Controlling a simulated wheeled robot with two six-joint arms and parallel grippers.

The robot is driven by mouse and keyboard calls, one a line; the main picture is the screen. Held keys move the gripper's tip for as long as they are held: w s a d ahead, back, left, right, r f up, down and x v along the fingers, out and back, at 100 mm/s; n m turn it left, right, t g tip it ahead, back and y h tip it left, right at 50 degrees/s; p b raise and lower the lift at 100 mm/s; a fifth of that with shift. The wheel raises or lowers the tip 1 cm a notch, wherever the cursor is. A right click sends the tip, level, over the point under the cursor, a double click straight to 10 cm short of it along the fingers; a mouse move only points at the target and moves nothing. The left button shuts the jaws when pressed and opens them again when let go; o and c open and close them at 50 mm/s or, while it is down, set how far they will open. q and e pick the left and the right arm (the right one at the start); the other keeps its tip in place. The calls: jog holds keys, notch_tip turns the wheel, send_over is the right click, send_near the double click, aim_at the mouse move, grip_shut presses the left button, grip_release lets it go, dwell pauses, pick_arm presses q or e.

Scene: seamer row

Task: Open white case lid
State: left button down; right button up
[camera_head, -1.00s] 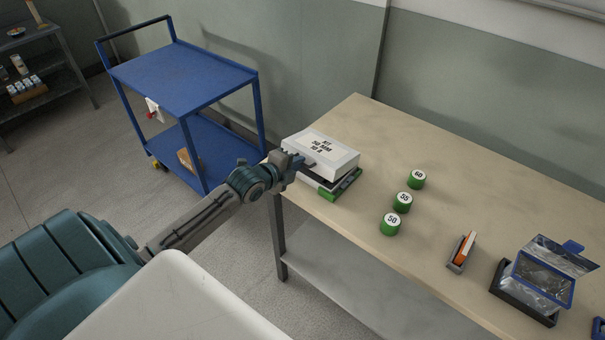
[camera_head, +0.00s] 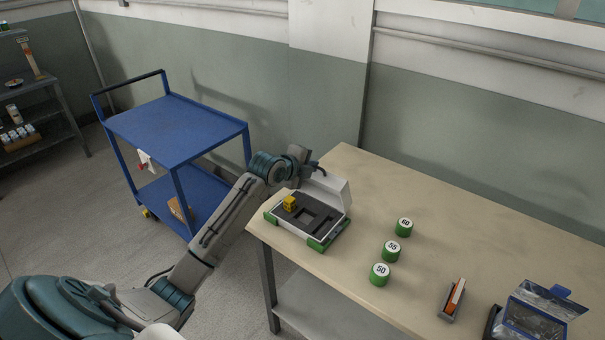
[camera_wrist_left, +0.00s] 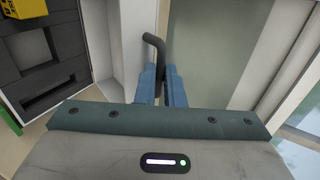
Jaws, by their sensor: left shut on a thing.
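The white case (camera_head: 337,228) with green corners stands at the left end of the table. Its white lid (camera_head: 331,188) is raised, about upright, at the back of the case. Inside is dark foam with cut-outs (camera_head: 312,221) and a yellow block (camera_head: 290,203) at the left. My left gripper (camera_head: 315,168) is at the top of the raised lid. In the left wrist view its blue fingers (camera_wrist_left: 162,84) are shut on the dark bent handle (camera_wrist_left: 155,45), with the lid (camera_wrist_left: 135,40) just left of them. My right gripper is not in view.
Green cylinders marked 60 (camera_head: 404,226), 55 (camera_head: 391,251) and 50 (camera_head: 380,275) stand right of the case on the table (camera_head: 470,224). An orange item in a small holder (camera_head: 453,298) and a clear-lidded box (camera_head: 540,318) are further right. A blue cart (camera_head: 180,130) stands left.

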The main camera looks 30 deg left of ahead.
pick_arm(q)
jog(key=shift+w+d+r+g+p, duration=0.1)
jog(key=shift+w+r+g+p, duration=0.35)
jog(key=shift+w, duration=0.3)
jog(key=shift+w+g, duration=0.35)
jog(key=shift+w, duration=0.2)
jog(key=c, duration=1.5)
grip_release()
jog(key=shift+c, duration=0.2)
jog(key=shift+s+r, duration=0.2)
jog(key=shift+s, duration=0.3)
jog(key=b+v, duration=0.3)
jog(key=v, duration=0.6)
jog(key=shift+s+r, duration=0.25)
jog(key=shift+r, duration=0.05)
